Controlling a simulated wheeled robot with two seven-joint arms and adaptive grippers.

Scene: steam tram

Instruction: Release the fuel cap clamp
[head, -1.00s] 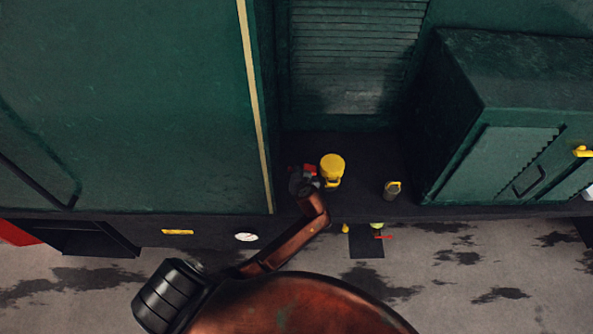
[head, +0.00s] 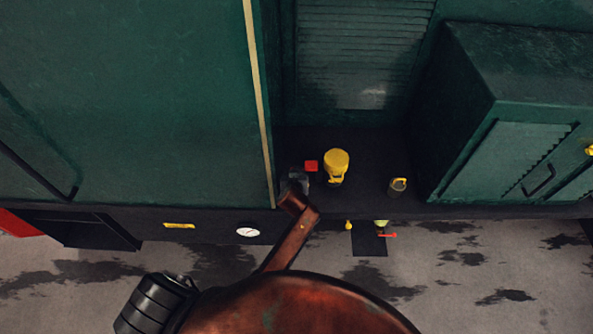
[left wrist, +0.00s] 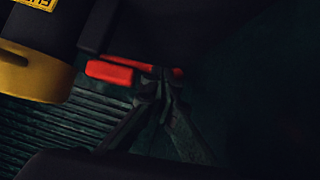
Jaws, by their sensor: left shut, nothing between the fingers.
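The fuel cap (head: 337,160) is a yellow round cap on the dark ledge, with a yellow catch low on its front. A red clamp lever (head: 311,166) shows just left of it. In the left wrist view the cap (left wrist: 35,75) is at upper left and the red lever (left wrist: 110,72) runs right from beside it. My left gripper (head: 296,182) is left of and below the lever in the head view. Its fingers (left wrist: 160,78) are shut and empty, and overlap the lever's right end in the wrist view. I cannot tell whether they touch it. My right gripper is not in view.
A smaller yellow-topped fitting (head: 397,187) stands right of the cap. A green cabinet (head: 520,120) rises at right and a green wall panel (head: 130,100) at left. A white gauge (head: 248,232) and a red-handled valve (head: 384,234) sit below the ledge edge.

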